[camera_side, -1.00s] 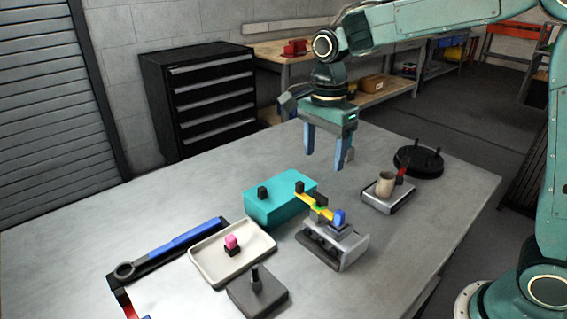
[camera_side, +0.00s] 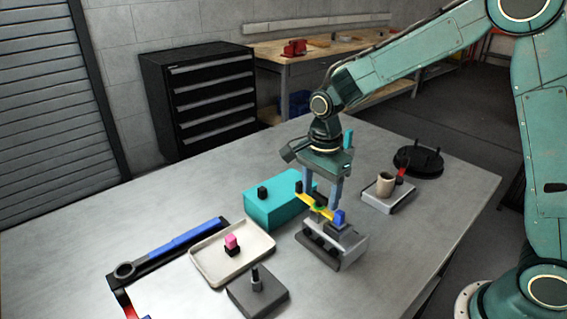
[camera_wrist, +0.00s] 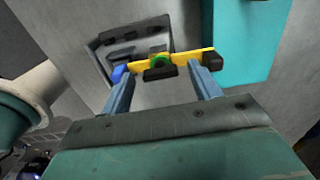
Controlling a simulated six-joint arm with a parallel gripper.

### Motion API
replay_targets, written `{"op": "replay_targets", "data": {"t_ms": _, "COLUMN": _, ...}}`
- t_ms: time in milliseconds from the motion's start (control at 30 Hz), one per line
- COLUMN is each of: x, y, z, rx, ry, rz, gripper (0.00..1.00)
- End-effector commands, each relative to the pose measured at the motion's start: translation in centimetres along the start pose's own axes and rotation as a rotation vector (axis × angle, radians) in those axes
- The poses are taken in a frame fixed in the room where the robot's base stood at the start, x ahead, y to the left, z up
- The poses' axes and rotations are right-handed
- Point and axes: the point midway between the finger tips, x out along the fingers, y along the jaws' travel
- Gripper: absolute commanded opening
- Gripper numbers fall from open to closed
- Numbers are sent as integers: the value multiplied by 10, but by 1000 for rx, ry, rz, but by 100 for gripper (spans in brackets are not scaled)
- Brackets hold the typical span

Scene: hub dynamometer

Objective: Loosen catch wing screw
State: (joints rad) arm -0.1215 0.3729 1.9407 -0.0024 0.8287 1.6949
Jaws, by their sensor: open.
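A yellow bar (camera_side: 327,214) with a green centre (camera_side: 319,206) lies over a grey metal fixture (camera_side: 347,248). It has a blue block (camera_side: 340,217) at one end and a black block (camera_side: 298,187) at the other. In the wrist view the yellow bar (camera_wrist: 190,57) runs across the picture, with a dark piece at its green centre (camera_wrist: 159,61). Which part is the catch wing screw I cannot tell for sure. My gripper (camera_side: 321,203) is open, pointing down just above the bar. In the wrist view its fingertips (camera_wrist: 160,73) straddle the green centre, apparently without gripping it.
A teal box (camera_side: 268,211) stands close behind the fixture. A cream tray (camera_side: 208,270) with a pink-topped piece (camera_side: 232,240) and a dark block with a post (camera_side: 257,292) lie left. A cup (camera_side: 385,182) on a plate and a black round base (camera_side: 420,162) stand right.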

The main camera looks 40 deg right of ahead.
Motion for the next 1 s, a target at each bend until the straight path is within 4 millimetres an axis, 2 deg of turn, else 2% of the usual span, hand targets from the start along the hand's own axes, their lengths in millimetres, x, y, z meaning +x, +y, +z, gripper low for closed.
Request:
{"op": "replay_targets", "data": {"t_ms": 133, "x": 0, "y": 0, "z": 0, "rx": 0, "ry": 0, "rz": 0, "gripper": 60}}
{"op": "replay_targets", "data": {"t_ms": 300, "x": 0, "y": 0, "z": 0, "rx": 0, "ry": 0, "rz": 0, "gripper": 26}}
{"op": "replay_targets", "data": {"t_ms": 367, "x": 0, "y": 0, "z": 0, "rx": 0, "ry": 0, "rz": 0, "gripper": 17}}
{"op": "replay_targets", "data": {"t_ms": 667, "x": -1, "y": 0, "z": 0, "rx": -20, "ry": 0, "rz": 0, "gripper": 17}}
{"op": "replay_targets", "data": {"t_ms": 1000, "x": 0, "y": 0, "z": 0, "rx": -170, "ry": 2, "rz": 0, "gripper": 17}}
